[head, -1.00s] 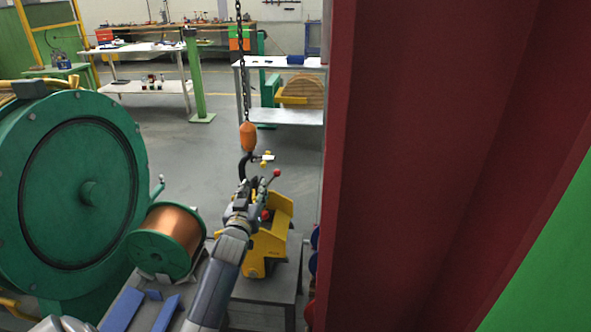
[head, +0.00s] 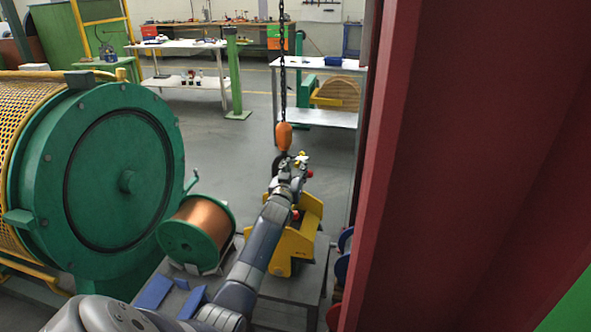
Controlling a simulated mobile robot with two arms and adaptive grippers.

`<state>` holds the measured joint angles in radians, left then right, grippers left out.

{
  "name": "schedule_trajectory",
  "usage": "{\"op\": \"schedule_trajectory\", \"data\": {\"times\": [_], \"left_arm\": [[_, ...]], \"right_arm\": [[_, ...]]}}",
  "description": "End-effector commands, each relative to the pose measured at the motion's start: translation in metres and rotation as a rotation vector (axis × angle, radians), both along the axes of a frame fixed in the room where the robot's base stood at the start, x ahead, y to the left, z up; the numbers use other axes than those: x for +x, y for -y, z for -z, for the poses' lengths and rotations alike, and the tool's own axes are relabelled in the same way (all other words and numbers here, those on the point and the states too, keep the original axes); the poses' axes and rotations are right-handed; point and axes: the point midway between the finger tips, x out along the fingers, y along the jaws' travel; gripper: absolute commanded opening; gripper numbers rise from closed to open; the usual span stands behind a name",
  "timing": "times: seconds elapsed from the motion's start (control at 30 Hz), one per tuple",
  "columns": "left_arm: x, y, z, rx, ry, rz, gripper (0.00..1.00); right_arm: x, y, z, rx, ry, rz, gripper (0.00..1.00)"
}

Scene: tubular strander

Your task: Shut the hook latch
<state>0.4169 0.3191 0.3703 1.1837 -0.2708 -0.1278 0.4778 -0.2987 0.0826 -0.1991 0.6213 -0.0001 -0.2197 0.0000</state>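The hook hangs on a dark chain (head: 283,85) below an orange block (head: 284,135). The hook's dark body is mostly hidden behind my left gripper (head: 292,163). A small yellow and white part shows at the hook's top right, so I cannot tell whether the latch is open or shut. My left arm reaches in from the lower left, and the gripper is at the hook, over the yellow machine. Its fingers are too small and overlapped to read. My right gripper is not in the head view.
A yellow machine (head: 288,252) stands on a grey stand below the hook. A copper wire spool (head: 197,230) and a big green drum (head: 118,175) are to the left. A dark red column (head: 450,180) blocks the right side. Open floor lies behind.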

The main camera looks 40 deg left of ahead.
Motion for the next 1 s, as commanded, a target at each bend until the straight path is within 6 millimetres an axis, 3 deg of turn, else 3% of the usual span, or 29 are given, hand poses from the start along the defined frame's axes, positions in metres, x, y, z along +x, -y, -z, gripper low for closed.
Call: {"op": "schedule_trajectory", "data": {"times": [0.3, 0.47, 1.0], "left_arm": [[0.0018, -0.0007, 0.0001, 0.001, 0.0, 0.001, 0.35], [0.0017, -0.0007, 0.0002, 0.001, 0.0, 0.0, 0.01], [0.0016, -0.0003, 0.0046, 0.074, -0.04, 0.001, 0.0]], "right_arm": [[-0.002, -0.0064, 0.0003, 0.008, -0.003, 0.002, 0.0], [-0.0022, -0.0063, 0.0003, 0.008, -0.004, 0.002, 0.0], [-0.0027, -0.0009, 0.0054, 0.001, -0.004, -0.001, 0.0]]}}
